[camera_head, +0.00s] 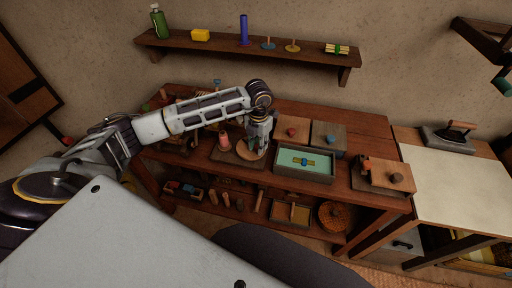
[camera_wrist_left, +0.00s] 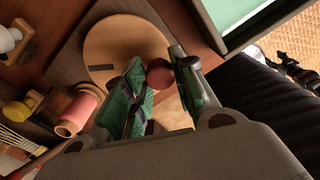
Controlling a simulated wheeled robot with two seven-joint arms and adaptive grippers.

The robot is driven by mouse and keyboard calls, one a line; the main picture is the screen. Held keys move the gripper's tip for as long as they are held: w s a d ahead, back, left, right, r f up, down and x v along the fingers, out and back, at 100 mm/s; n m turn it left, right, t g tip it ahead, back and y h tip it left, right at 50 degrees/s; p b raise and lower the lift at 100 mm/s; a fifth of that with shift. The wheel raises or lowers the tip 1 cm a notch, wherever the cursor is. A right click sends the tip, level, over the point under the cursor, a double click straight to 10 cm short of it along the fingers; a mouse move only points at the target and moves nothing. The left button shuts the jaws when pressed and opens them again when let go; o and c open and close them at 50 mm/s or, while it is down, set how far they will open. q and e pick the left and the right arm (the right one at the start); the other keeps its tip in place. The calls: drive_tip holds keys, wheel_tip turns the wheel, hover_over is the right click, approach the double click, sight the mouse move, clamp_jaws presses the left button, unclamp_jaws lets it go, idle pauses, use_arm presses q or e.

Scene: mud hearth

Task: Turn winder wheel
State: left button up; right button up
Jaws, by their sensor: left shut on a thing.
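The winder wheel (camera_wrist_left: 112,45) is a round light-wood disc on a dark wooden base (camera_wrist_left: 66,66). In the head view the wheel (camera_head: 247,153) shows partly below my left gripper (camera_head: 257,143). A red-brown round knob (camera_wrist_left: 159,74) is on the wheel. In the left wrist view my left gripper (camera_wrist_left: 161,73) has its green-padded fingers on either side of the knob, shut on it. A pink spool (camera_wrist_left: 78,112) stands beside the wheel on the same board. The gripper hides the wheel's lower part. My right gripper is not in view.
A green-lined tray (camera_head: 304,176) stands just right of the wheel on the workbench. Boxes with a red knob (camera_head: 291,132) and a blue knob (camera_head: 330,140) sit behind it. A wall shelf (camera_head: 245,46) is above. The lower shelf holds several items.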

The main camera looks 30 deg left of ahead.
use_arm(q)
drive_tip(key=shift+w+d+r+n+b, duration=0.1)
drive_tip(key=shift+w+n+b, duration=0.35)
drive_tip(key=shift+n, duration=0.75)
drive_tip(key=shift+w, duration=0.15)
drive_tip(key=o, duration=1)
drive_tip(key=shift+o, duration=0.2)
wheel_tip(320, 180, up, 12)
